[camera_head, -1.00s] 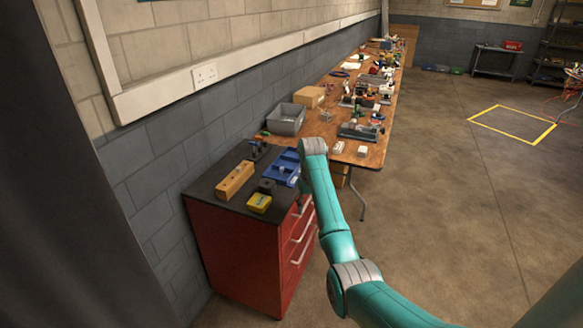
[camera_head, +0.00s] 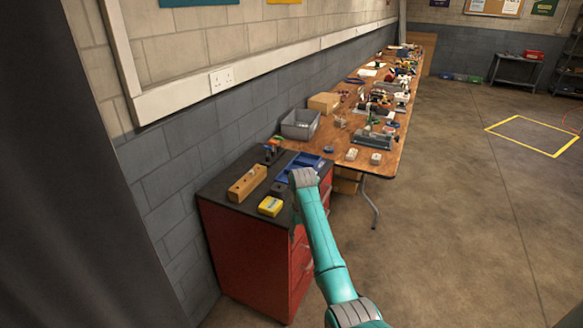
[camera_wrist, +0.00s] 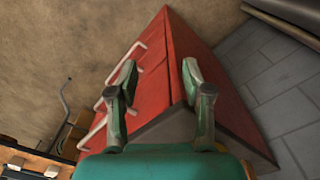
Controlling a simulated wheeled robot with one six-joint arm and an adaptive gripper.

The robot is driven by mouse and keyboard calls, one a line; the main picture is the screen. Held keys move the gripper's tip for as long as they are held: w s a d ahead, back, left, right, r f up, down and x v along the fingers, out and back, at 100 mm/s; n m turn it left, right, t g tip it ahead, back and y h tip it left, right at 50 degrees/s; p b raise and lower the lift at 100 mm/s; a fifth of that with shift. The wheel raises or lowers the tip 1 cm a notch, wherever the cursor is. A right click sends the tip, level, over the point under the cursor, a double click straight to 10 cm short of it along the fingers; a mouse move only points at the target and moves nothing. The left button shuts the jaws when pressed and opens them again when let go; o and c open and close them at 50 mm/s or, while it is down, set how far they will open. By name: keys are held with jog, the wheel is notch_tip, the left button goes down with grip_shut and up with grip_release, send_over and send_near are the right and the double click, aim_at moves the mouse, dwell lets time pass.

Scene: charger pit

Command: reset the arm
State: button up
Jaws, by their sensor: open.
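My teal and grey arm (camera_head: 322,240) reaches up from the bottom of the head view and ends in front of the red drawer cabinet (camera_head: 245,250). In the wrist view my gripper (camera_wrist: 165,75) shows two green and grey fingers spread apart with nothing between them. Beyond the fingers are the red cabinet's faces (camera_wrist: 175,60) and white drawer handles. In the head view the fingers are hidden behind my arm's end.
On the cabinet's dark top are a wooden block (camera_head: 247,183), a yellow box (camera_head: 271,206) and a blue tray (camera_head: 302,165). A long cluttered wooden bench (camera_head: 330,143) with a grey bin (camera_head: 300,124) stands behind.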

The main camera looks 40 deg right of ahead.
jog(key=s+a+f+n+t+h, duration=0.1)
jog(key=s+a+f+t, duration=0.1)
jog(key=s+a+f, duration=0.7)
jog(key=s+a+f+n+t+h, duration=0.1)
jog(key=s+a+f+t, duration=0.25)
jog(key=a+f, duration=0.55)
jog(key=s+a+f+t, duration=0.2)
jog(key=s+a+f, duration=0.15)
jog(key=s, duration=0.65)
jog(key=s+a+r+n+t, duration=0.15)
jog(key=s+a+r, duration=0.3)
jog(key=s, duration=0.45)
jog(key=s+a+r+t+y, duration=0.1)
jog(key=s+a+r+t, duration=0.1)
jog(key=s+r, duration=0.6)
jog(key=s+a+r+n+t+y, duration=0.1)
jog(key=s+a+r+t, duration=0.2)
jog(key=s+r, duration=0.6)
notch_tip(320, 180, up, 8)
jog(key=shift+a+f+t, duration=0.1)
jog(key=shift+a+t, duration=0.05)
jog(key=shift+t, duration=0.35)
